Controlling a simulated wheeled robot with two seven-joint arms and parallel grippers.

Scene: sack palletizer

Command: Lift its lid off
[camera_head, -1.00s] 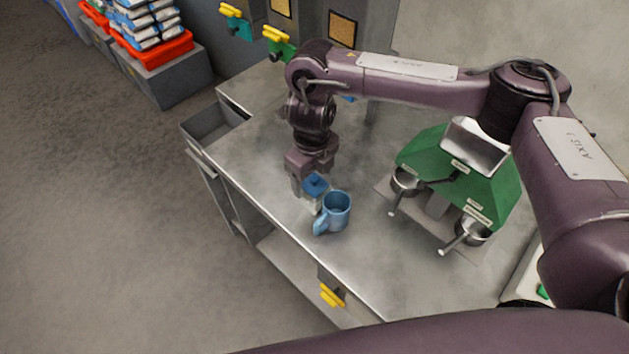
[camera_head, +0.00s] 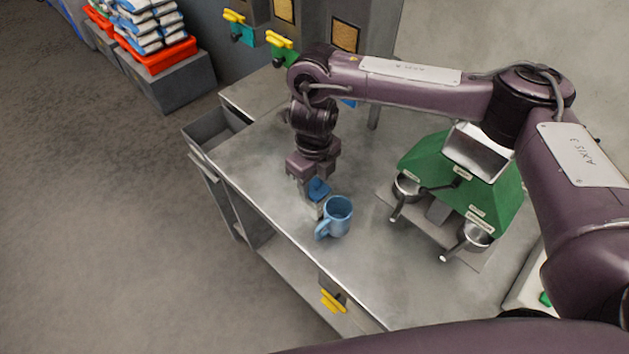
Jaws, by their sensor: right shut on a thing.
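A small container (camera_head: 315,208) with a blue lid (camera_head: 319,189) is under my right gripper (camera_head: 312,184), beside the blue mug. My right gripper points down and is shut on the blue lid. The gripper partly hides the lid and the container. I cannot tell whether the lid is apart from the container. My left gripper is not in view.
A blue mug (camera_head: 336,215) stands close to the container, on the steel table (camera_head: 250,165). A green machine (camera_head: 478,190) with two metal cups stands to the right. Dispensers with yellow handles (camera_head: 281,38) are behind. The table's left edge is near.

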